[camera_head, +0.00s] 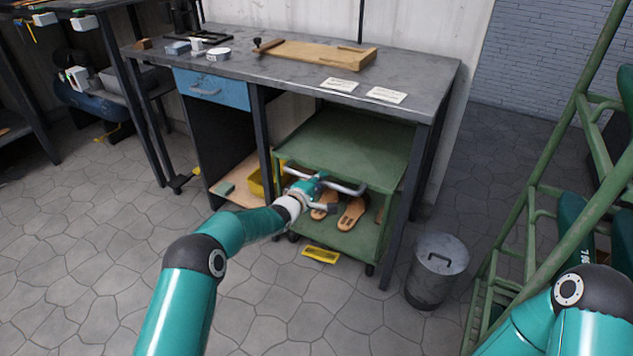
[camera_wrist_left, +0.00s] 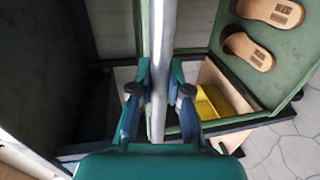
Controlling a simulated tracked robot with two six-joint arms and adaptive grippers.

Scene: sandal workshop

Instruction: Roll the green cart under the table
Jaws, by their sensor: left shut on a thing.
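The green cart (camera_head: 347,145) stands under the right part of the grey-topped table (camera_head: 300,69), between the table's legs. Its top shelf is below the tabletop, and its lower shelf holds tan sandals (camera_head: 351,213). My left gripper (camera_head: 318,186) is at the cart's grey handle bar, on the cart's front side. In the left wrist view the fingers (camera_wrist_left: 160,95) are shut around the bar (camera_wrist_left: 158,60). The sandals also show there on the green shelf (camera_wrist_left: 235,60). My right arm shows at the lower right of the head view, but its gripper is out of view.
A yellow wedge-like piece (camera_head: 320,255) lies on the floor in front of the cart. A grey lidded bin (camera_head: 436,270) stands right of the table. Green metal framework (camera_head: 540,190) rises at the right. The floor at left front is clear.

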